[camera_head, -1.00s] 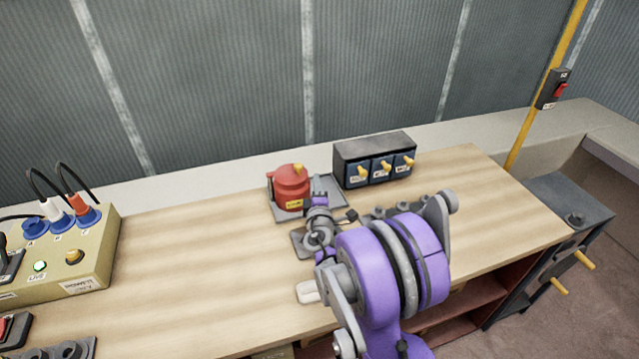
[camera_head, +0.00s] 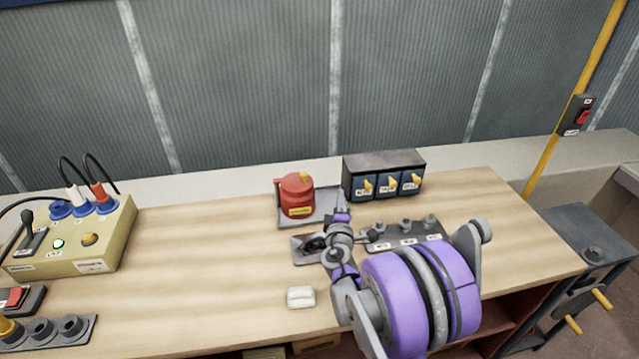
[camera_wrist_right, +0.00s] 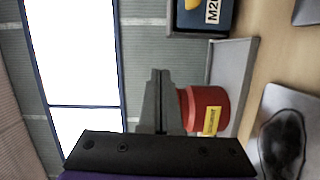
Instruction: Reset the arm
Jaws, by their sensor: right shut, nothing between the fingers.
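My right arm, purple and grey, reaches up from the lower right over the wooden bench. My right gripper (camera_head: 341,217) is small and partly hidden by its own wrist in the head view, near the right side of the grey tray (camera_head: 287,223). In the right wrist view its dark fingers (camera_wrist_right: 160,76) are together with nothing between them. They appear beside the red pot-like thing (camera_wrist_right: 203,108) with a yellow label; I cannot tell the gap. That red thing (camera_head: 296,196) sits upright on the tray in the head view. My left gripper is not in view.
A box with three yellow-handled switches (camera_head: 384,178) stands behind. A grey socket strip (camera_head: 405,236) and a dark-centred plate (camera_head: 308,248) lie near my arm. A white block (camera_head: 301,297) is in front. A beige control box (camera_head: 72,240) stands left; the bench middle-left is clear.

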